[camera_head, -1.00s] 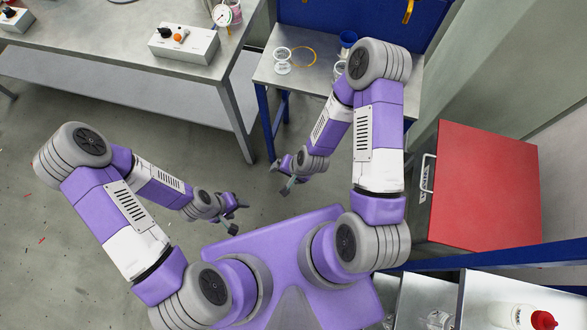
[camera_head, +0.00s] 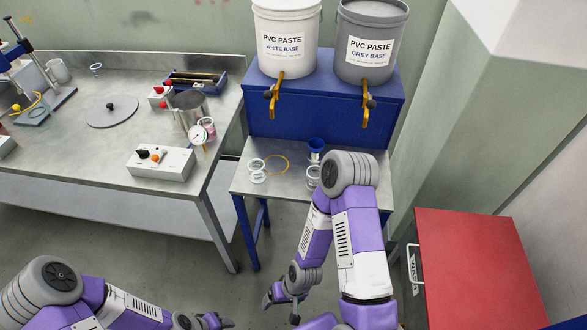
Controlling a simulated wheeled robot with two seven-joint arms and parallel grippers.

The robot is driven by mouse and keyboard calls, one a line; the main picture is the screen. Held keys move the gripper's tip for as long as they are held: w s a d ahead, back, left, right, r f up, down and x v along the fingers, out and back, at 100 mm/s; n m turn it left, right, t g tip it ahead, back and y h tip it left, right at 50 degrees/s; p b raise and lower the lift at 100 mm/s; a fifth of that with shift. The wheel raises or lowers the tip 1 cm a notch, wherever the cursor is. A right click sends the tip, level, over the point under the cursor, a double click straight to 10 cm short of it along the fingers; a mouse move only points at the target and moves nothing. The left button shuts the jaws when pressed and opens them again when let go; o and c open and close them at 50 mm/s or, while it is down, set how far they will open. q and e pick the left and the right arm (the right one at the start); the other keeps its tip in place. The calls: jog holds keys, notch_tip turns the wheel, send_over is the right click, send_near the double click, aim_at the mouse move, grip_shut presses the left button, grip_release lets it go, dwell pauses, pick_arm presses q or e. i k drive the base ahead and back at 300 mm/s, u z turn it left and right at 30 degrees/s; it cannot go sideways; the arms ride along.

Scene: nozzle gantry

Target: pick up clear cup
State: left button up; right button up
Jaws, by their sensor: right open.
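A clear cup (camera_head: 258,175) stands at the left of the small metal table (camera_head: 237,184). A second clear cup (camera_head: 313,183) stands further right, partly hidden behind my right arm. A blue cup-like piece (camera_head: 316,146) is just behind it. My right gripper (camera_head: 281,309) is open and empty, low in front of the table and apart from the cups. My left gripper (camera_head: 216,322) is at the bottom edge, partly cut off; its jaws are too unclear to read.
A white paste bucket (camera_head: 285,20) and a grey one (camera_head: 371,20), with yellow taps, stand on a blue stand (camera_head: 325,122). A yellow ring (camera_head: 277,164) lies near the cups. A workbench (camera_head: 70,165) is left, a red cabinet (camera_head: 480,265) right.

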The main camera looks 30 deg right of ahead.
aim_at(313, 181)
jog(key=z, duration=1.35)
